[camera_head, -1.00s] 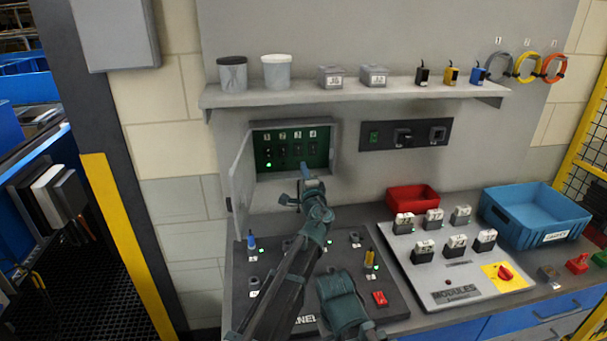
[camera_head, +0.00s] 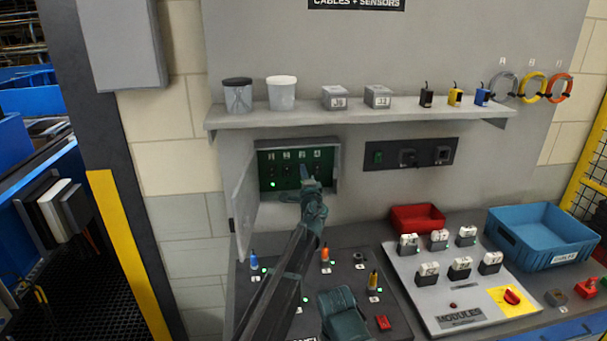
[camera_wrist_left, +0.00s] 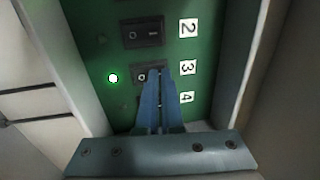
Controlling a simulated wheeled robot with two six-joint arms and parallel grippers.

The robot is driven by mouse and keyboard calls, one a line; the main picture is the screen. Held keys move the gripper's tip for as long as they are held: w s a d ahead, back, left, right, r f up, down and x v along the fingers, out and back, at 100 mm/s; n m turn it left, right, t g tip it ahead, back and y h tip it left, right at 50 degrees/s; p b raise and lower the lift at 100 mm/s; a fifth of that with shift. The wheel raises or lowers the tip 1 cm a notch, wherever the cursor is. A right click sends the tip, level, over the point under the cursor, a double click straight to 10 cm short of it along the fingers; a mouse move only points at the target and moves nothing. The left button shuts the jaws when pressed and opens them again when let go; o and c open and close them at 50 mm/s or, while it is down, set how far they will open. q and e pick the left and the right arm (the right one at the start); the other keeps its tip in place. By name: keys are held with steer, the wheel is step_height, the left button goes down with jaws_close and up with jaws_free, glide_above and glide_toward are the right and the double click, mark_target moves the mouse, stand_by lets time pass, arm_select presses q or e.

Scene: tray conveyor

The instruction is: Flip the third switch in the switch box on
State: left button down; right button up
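The open switch box (camera_head: 336,160) is on the wall, with a green panel and a row of numbered black switches. In the left wrist view, switch 2 (camera_wrist_left: 143,32) is uncovered. The third switch (camera_wrist_left: 141,77) shows its O end, while my left gripper (camera_wrist_left: 158,72) covers its other end with its blue fingertips. The fingers are together with nothing between them. A green lamp (camera_wrist_left: 113,78) beside the third switch is lit. Switch 4 is mostly hidden behind the fingers. In the head view my left gripper (camera_head: 311,180) is at the panel.
The box door (camera_head: 244,205) stands open on the left. A shelf (camera_head: 360,116) with jars and small boxes runs above. Below are a control panel with small devices, a modules board (camera_head: 455,318), a red bin (camera_head: 417,208) and a blue bin (camera_head: 538,263).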

arm_select(q)
steer(key=s+d+r+p, duration=0.1)
steer(key=s+d, duration=0.1)
steer(key=s, duration=1.1)
steer(key=shift+s+d+r+p, duration=0.3)
steer(key=shift+d+r+p, duration=0.05)
steer(key=shift+d, duration=0.05)
